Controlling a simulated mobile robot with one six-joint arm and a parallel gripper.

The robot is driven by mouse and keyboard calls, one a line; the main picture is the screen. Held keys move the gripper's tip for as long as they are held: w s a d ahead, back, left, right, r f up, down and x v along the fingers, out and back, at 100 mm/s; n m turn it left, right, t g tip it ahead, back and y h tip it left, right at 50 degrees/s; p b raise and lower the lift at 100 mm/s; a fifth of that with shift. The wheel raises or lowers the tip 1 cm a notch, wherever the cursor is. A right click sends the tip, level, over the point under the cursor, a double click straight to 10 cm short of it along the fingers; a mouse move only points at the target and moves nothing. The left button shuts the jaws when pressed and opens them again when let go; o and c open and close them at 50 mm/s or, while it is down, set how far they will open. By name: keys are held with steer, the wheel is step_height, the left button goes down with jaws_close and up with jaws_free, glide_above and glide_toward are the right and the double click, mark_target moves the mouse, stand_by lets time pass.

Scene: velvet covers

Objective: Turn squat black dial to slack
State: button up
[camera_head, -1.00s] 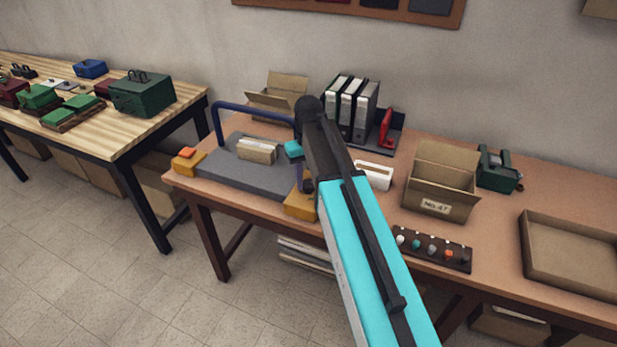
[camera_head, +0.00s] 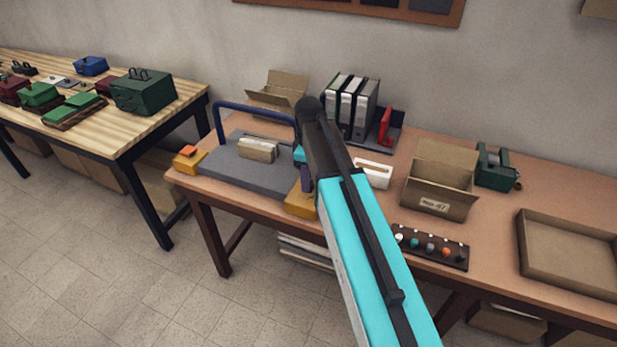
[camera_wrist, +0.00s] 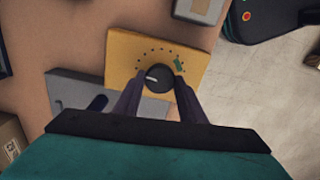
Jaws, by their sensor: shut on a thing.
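The squat black dial (camera_wrist: 154,79) sits on a yellow-orange box (camera_wrist: 192,61) in the wrist view. A short white pointer line on the dial points left. Several small dark marks arc around its far side, with a larger green mark at the arc's right end. My gripper (camera_wrist: 157,83) has its two dark fingers on either side of the dial, shut on it. In the head view the yellow-orange box (camera_head: 298,205) is at the front right of the grey machine base (camera_head: 228,170). My arm hides the dial there.
A blue bar (camera_head: 255,109) arches over the grey base, which bears a cream block (camera_head: 257,150). Right of my arm are a white slotted box (camera_head: 374,173), a cardboard box (camera_head: 438,190) and a dark strip of coloured knobs (camera_head: 430,246). Binders (camera_head: 352,105) stand behind.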

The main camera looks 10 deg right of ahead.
steer(key=shift+n, duration=0.6)
steer(key=o, duration=1)
steer(key=shift+o, duration=0.2)
steer(key=shift+r, duration=0.2)
step_height(320, 180, up, 14)
steer(key=b, duration=0.2)
steer(key=shift+f, duration=0.25)
